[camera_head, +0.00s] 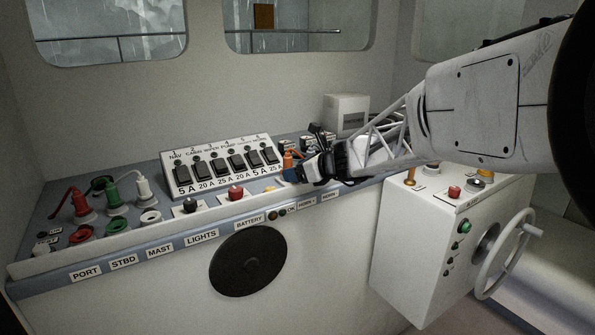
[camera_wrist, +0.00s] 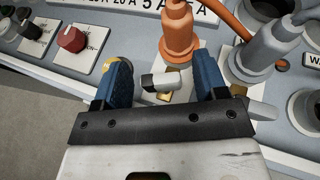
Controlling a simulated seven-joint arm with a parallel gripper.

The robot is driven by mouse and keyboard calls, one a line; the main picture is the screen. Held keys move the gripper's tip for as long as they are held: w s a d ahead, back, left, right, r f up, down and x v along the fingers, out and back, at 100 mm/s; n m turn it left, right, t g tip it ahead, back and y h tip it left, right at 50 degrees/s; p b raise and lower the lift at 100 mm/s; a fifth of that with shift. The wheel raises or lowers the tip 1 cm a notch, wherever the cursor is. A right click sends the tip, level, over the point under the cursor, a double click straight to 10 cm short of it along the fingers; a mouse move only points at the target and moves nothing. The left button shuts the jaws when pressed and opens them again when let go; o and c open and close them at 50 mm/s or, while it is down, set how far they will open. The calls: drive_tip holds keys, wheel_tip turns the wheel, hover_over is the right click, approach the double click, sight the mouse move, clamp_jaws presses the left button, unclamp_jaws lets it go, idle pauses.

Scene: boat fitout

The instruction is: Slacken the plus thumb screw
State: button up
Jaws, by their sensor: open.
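In the wrist view a pale-winged thumb screw (camera_wrist: 160,82) stands on a brass-coloured base in front of an orange cable boot (camera_wrist: 178,38). I take it as the plus thumb screw from the orange boot; no plus mark is readable. My gripper (camera_wrist: 161,66) is open, with one blue fingertip to the left of the screw and one to the right, both apart from it. A second pale thumb screw (camera_wrist: 262,110) shows right of the right finger, before a grey cable boot (camera_wrist: 268,48). In the head view my gripper (camera_head: 295,174) hides the screws; part of the orange boot (camera_head: 288,159) shows.
A rocker switch panel (camera_head: 225,165) stands left of my gripper. A red knob (camera_head: 235,193) and a black knob (camera_head: 190,205) sit on the console before it. Coloured plugs and sockets (camera_head: 112,193) lie farther left. A handwheel (camera_head: 505,255) is at the right.

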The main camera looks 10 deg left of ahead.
drive_tip(key=v, duration=0.7)
drive_tip(key=shift+d, duration=0.3)
drive_tip(key=shift+s+r, duration=0.1)
drive_tip(key=shift+r, duration=0.05)
